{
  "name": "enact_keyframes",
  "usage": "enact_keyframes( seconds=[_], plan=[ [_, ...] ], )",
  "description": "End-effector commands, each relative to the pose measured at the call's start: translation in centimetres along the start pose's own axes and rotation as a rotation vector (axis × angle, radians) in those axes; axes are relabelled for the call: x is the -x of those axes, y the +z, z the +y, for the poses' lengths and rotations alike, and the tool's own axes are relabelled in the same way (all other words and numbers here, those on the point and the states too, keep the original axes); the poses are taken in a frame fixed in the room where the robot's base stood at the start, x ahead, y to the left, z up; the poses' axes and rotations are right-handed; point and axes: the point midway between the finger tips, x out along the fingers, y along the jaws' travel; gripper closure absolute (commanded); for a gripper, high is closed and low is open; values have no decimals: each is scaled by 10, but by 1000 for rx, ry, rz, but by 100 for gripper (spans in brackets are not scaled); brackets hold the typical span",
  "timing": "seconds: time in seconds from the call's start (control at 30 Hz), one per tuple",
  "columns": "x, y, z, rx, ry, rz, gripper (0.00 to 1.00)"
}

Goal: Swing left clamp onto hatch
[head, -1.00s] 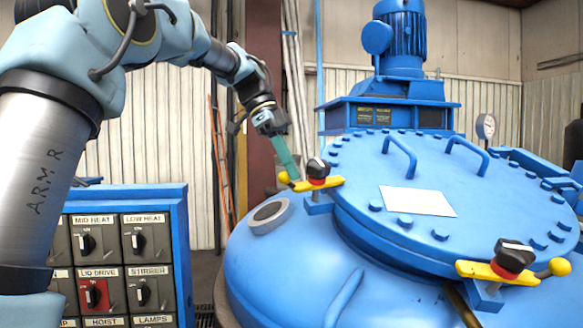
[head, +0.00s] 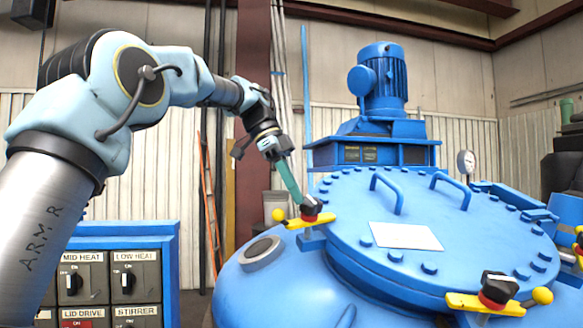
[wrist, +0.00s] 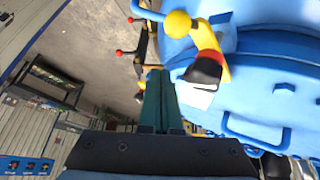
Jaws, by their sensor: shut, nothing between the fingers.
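The left clamp (head: 313,221) is a yellow bar with a black-and-red knob and a yellow ball at its left end. It stands on a blue post at the left rim of the round blue hatch (head: 470,232). I cannot tell whether its right end overlaps the hatch. In the wrist view the clamp (wrist: 219,62) shows at upper middle, its ball pointing left. My gripper (head: 297,199) has green fingers, shut and empty, pointing down beside the knob. I cannot tell if they touch it. The fingers (wrist: 160,88) also show in the wrist view, left of the knob.
A second yellow clamp (head: 470,303) sits at the hatch's front right. Two blue handles (head: 386,190) and a motor (head: 385,85) rise from the vessel. A switch panel (head: 120,285) stands at lower left. An orange ladder (head: 208,200) leans behind my arm.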

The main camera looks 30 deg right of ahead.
Motion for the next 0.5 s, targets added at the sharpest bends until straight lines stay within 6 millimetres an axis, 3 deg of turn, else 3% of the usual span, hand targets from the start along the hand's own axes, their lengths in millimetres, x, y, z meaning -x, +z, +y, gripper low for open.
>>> enact_keyframes(
  seconds=[0.3, 0.5],
  plan=[
    [42, -15, -14, -1, -2, 1, 100],
    [53, -19, -17, -1, 0, 0, 100]
  ],
)
